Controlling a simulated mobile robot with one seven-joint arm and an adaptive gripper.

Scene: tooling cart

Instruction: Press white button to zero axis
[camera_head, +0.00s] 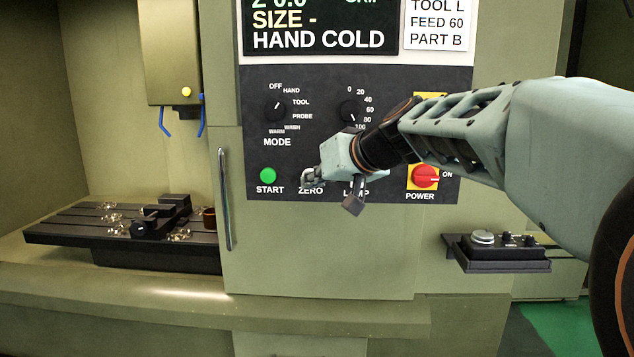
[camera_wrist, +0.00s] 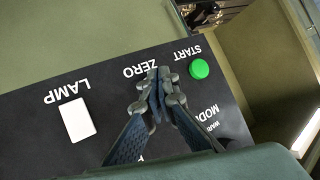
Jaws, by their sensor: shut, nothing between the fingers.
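My gripper (camera_head: 308,178) is shut and empty, its fingertips at the black control panel (camera_head: 325,78) just above the ZERO label. In the wrist view, my gripper (camera_wrist: 158,78) shows both fingers together beside the upside-down ZERO label (camera_wrist: 148,67). The white zero button is not visible in either view; the fingers cover the spot by its label. Whether the fingertips touch the panel, I cannot tell. A white rectangular switch (camera_wrist: 77,120) sits by the LAMP label in the wrist view.
The green START button (camera_head: 268,175) is just left of my fingertips, also in the wrist view (camera_wrist: 199,68). The red POWER knob (camera_head: 425,177) is to the right. A door handle (camera_head: 225,200) and a machine bed (camera_head: 70,228) with a vise lie left.

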